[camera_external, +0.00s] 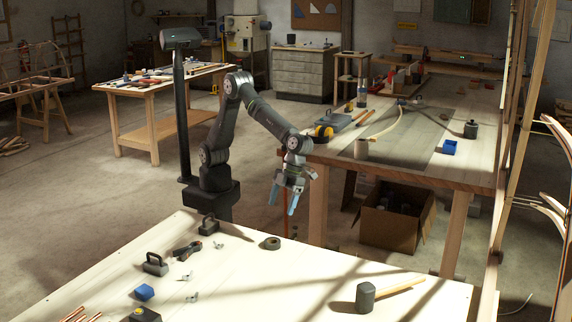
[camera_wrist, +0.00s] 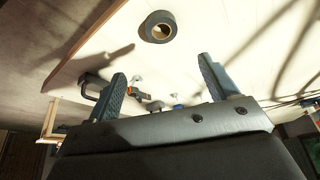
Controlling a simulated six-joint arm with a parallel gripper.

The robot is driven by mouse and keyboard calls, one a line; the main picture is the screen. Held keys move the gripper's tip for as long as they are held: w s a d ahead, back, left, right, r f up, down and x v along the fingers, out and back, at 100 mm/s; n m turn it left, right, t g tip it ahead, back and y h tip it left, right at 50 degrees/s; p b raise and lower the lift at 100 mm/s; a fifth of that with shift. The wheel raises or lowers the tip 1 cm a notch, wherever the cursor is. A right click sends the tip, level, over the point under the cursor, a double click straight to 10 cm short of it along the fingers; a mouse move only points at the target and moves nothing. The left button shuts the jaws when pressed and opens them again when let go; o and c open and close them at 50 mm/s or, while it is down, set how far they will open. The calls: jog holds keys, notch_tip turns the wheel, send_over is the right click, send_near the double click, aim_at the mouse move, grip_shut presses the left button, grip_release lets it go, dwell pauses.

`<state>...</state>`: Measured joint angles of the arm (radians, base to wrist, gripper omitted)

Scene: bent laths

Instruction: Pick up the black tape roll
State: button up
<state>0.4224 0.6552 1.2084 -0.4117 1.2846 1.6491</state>
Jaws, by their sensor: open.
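The black tape roll (camera_external: 270,243) lies flat on the near light-coloured table (camera_external: 290,285), close to its back edge. In the wrist view the tape roll (camera_wrist: 159,27) shows at the top centre, a dark ring with a brownish inside, ahead of the fingertips. My gripper (camera_external: 292,200) hangs in the air above and behind the tape roll, apart from it. In the wrist view my gripper (camera_wrist: 160,70) has its two fingers spread wide with nothing between them.
A mallet (camera_external: 366,296) lies at the right. The table around the tape roll is clear.

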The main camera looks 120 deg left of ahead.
send_over(272, 241)
jog(key=a, duration=0.2)
jog(key=f, duration=0.7)
jog(key=shift+w+f, duration=0.2)
jog(key=x, duration=0.5)
jog(key=shift+w+a+f, duration=0.1)
jog(key=shift+w+f, duration=0.1)
jog(key=shift+w, duration=0.1)
jog(key=c, duration=1.1)
jog(key=shift+r, duration=0.15)
